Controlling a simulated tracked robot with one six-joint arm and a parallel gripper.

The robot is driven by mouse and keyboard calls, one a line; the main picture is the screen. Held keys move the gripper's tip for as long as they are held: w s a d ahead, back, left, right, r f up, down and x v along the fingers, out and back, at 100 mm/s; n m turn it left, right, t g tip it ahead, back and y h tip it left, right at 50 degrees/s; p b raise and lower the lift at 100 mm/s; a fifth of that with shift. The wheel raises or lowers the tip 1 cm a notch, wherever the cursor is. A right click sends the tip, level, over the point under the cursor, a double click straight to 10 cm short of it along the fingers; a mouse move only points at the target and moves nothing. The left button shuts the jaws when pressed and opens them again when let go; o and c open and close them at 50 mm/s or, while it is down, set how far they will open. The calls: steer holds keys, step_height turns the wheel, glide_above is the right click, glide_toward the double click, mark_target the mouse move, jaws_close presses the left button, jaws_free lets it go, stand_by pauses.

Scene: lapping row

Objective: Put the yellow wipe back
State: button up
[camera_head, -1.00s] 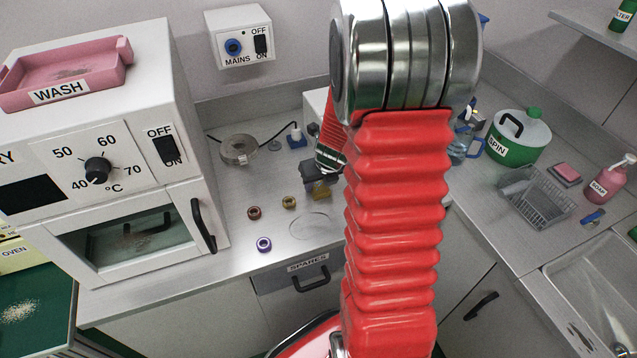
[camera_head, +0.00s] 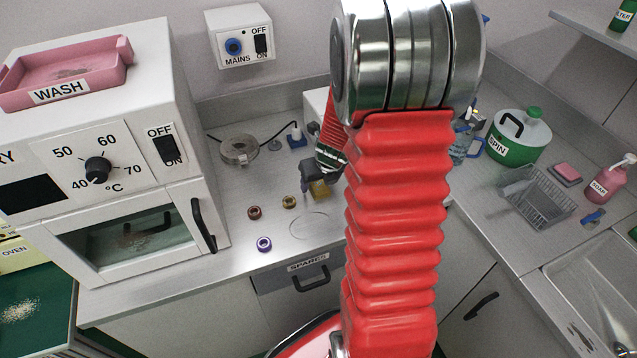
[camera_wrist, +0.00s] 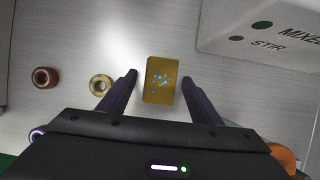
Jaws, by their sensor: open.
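The yellow wipe (camera_wrist: 161,82) is a small rectangle with blue specks, lying on the grey bench top in the wrist view. My gripper (camera_wrist: 159,77) is open, with one dark finger on each side of the wipe. A narrow gap shows on both sides, so the fingers do not appear to touch it. In the head view the wipe (camera_head: 320,190) is partly hidden by my gripper (camera_head: 313,180). I cannot tell how high the fingertips are above the bench.
A red-brown ring (camera_head: 254,212), a brass ring (camera_head: 289,202) and a purple ring (camera_head: 264,244) lie left of the gripper. A white box marked STIR (camera_wrist: 265,30) stands close on the right. A clear disc (camera_head: 310,226) lies near the front edge.

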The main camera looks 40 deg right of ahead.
steer(key=v, duration=1.1)
steer(key=shift+s+r, duration=0.2)
steer(key=shift+r, duration=0.15)
steer(key=shift+a, duration=0.1)
steer(key=s+a+r+m, duration=0.4)
steer(key=a+m, duration=0.3)
steer(key=m, duration=0.4)
steer(key=s+a+r+m, duration=0.5)
steer(key=a+m, duration=0.3)
steer(key=m, duration=0.3)
steer(key=s+a+r+m+t+y, duration=0.1)
steer(key=s+a+r+m, duration=0.3)
steer(key=a+m, duration=0.3)
steer(key=m, duration=0.4)
steer(key=shift+s+a+r, duration=0.2)
steer(key=shift+s+a, duration=0.05)
steer(key=shift+s, duration=0.1)
steer(key=shift+s, duration=0.1)
